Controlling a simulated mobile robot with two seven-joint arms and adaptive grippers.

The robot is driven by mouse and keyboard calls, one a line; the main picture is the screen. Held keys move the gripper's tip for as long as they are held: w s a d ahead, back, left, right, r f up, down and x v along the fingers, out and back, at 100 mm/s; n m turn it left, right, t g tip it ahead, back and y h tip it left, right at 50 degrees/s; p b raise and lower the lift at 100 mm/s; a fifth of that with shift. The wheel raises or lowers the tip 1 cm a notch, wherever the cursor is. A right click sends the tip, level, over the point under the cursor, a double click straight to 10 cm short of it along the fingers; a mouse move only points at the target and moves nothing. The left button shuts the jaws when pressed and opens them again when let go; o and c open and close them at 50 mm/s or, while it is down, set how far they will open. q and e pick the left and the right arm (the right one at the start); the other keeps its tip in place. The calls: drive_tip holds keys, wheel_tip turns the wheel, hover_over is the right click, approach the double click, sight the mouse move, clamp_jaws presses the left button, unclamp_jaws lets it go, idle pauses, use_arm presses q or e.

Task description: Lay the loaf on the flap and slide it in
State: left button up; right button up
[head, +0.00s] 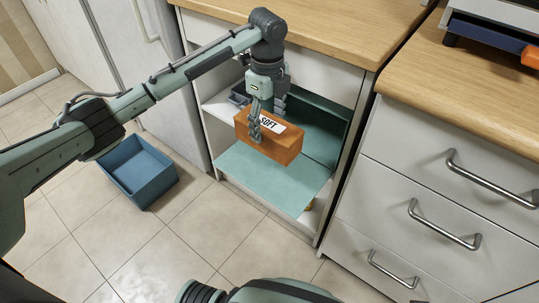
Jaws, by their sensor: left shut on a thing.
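The loaf (285,151) is an orange-brown block with a white label reading "SOFT". My left gripper (258,128) points down and is shut on it. The loaf is over or close above the flap (268,180), a flat teal panel in front of the cabinet opening. From this view I cannot tell whether the loaf touches the flap. Behind the loaf is a teal box-like space (325,125) inside the cabinet. The gripper hides part of the loaf's near side. My right gripper is not in view.
A blue open bin (138,172) stands on the tiled floor at the left. A wooden counter (335,28) is above the opening. White drawers with metal handles (443,225) stand at the right. A dark tray with an orange thing (530,57) is on the right counter.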

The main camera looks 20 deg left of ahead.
use_arm(q)
wheel_tip(320, 180, down, 10)
drive_tip(key=shift+f, duration=0.25)
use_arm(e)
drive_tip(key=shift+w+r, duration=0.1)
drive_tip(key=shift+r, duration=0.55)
use_arm(q)
drive_tip(key=o, duration=1.5)
drive_tip(key=shift+f, duration=0.1)
drive_tip(key=shift+c, duration=0.2)
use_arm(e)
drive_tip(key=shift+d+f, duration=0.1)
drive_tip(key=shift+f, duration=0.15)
use_arm(q)
drive_tip(key=shift+r, duration=0.4)
wheel_tip(320, 180, up, 11)
drive_tip(key=shift+r, duration=0.2)
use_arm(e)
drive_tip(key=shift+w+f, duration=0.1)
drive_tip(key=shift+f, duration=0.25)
